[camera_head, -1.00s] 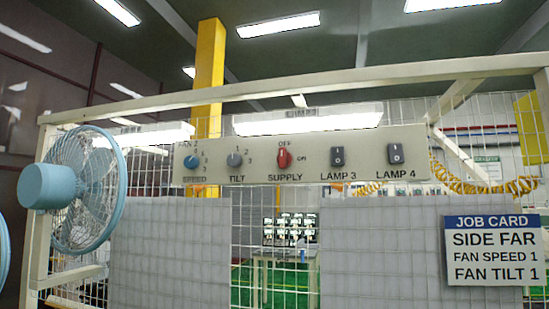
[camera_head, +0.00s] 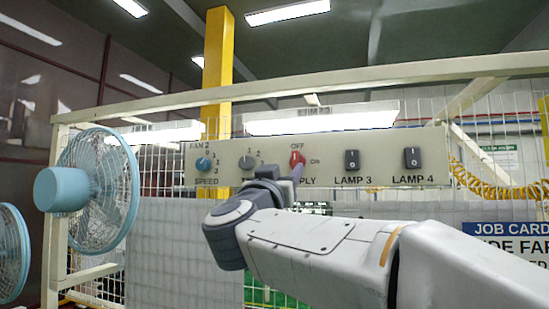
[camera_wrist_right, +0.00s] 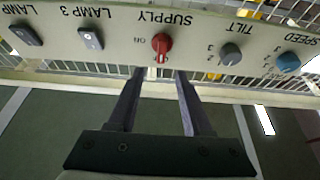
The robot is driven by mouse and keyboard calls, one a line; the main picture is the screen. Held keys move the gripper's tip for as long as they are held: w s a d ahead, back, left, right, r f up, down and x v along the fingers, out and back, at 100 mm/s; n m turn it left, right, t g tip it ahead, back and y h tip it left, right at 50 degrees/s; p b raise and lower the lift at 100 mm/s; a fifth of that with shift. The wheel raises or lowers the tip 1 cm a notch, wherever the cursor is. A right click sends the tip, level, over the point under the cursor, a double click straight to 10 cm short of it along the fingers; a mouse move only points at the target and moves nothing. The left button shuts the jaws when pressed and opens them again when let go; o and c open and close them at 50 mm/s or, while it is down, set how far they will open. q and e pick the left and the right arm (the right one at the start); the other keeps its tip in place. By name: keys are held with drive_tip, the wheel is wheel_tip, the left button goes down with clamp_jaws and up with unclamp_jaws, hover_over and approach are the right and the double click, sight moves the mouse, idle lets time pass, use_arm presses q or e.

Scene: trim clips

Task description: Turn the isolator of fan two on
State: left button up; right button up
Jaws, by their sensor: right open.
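The isolator is a red knob (camera_head: 297,158) labelled SUPPLY on the beige FAN 2 panel (camera_head: 325,150). It also shows upside down in the right wrist view (camera_wrist_right: 161,44). Its white mark points to the OFF side; ON is a turn to the side. My right gripper (camera_wrist_right: 159,72) is open and empty, its two fingertips apart just short of the knob, which shows between and beyond them. In the head view my right gripper (camera_head: 285,181) is just below the knob, and my arm hides part of the SUPPLY label. Fan two, a light blue fan (camera_head: 100,190), stands at the left. My left gripper is out of view.
On the panel, the blue speed knob (camera_head: 203,164) and grey tilt knob (camera_head: 246,162) are left of the isolator. The lamp 3 switch (camera_head: 352,160) and lamp 4 switch (camera_head: 412,157) are to the right. A job card (camera_head: 510,228) hangs at right, partly hidden.

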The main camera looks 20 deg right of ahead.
sight(295, 158)
drive_tip(key=p+x, duration=0.4)
drive_tip(key=x, duration=0.4)
drive_tip(key=shift+w+r, duration=0.25)
drive_tip(key=shift+w+d, duration=0.3)
drive_tip(key=shift+w, duration=0.05)
clamp_jaws()
